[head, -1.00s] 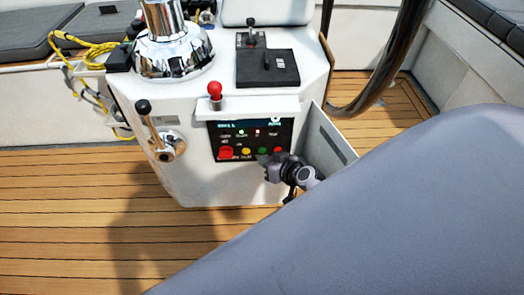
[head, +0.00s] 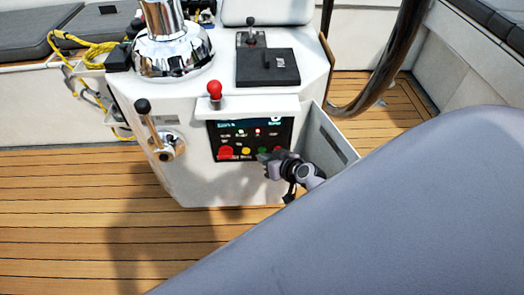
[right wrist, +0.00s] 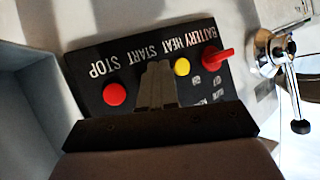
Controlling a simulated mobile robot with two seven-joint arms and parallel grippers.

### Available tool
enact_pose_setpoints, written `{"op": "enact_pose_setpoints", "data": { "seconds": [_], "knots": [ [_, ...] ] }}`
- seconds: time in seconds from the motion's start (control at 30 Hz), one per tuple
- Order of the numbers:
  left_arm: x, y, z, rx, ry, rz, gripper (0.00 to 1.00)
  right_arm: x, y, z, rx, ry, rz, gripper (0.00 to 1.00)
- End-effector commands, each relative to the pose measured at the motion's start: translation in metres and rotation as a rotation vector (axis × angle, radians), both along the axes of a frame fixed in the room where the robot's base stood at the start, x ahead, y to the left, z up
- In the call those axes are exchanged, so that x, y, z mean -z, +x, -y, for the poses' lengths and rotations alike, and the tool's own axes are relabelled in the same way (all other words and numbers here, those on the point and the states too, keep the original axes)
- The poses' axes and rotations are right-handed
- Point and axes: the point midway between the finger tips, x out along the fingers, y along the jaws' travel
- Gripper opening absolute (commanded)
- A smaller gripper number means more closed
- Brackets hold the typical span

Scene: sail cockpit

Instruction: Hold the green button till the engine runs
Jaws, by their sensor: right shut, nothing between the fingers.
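The black engine panel (head: 232,140) is on the front of the white console. It carries a red battery knob (right wrist: 217,55), a yellow heat button (right wrist: 181,66) and a red stop button (right wrist: 114,94), shown upside down in the right wrist view. The green start button (head: 262,150) shows only as a sliver in the head view; in the wrist view my fingers hide it. My right gripper (head: 263,157) is shut and empty, its fingertips (right wrist: 158,70) over the start button's place. I cannot tell whether they touch or press it. My left gripper is not in view.
An open grey flap (head: 330,140) stands just right of the panel. A throttle lever (head: 150,125) is on the console's left, and a red-knobbed lever (head: 215,92) rises above the panel. The dark wheel rim (head: 390,60) is to the right.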

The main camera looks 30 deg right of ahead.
Motion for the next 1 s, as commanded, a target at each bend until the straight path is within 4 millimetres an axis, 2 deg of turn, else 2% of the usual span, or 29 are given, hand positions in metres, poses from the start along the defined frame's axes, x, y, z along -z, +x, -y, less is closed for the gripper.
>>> {"op": "enact_pose_setpoints", "data": {
  "seconds": [1.0],
  "knots": [
    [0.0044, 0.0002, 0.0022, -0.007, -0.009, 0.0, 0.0, -0.0006, 0.0085, 0.0045, -0.001, 0.0, 0.001, 0.0]
  ]
}}
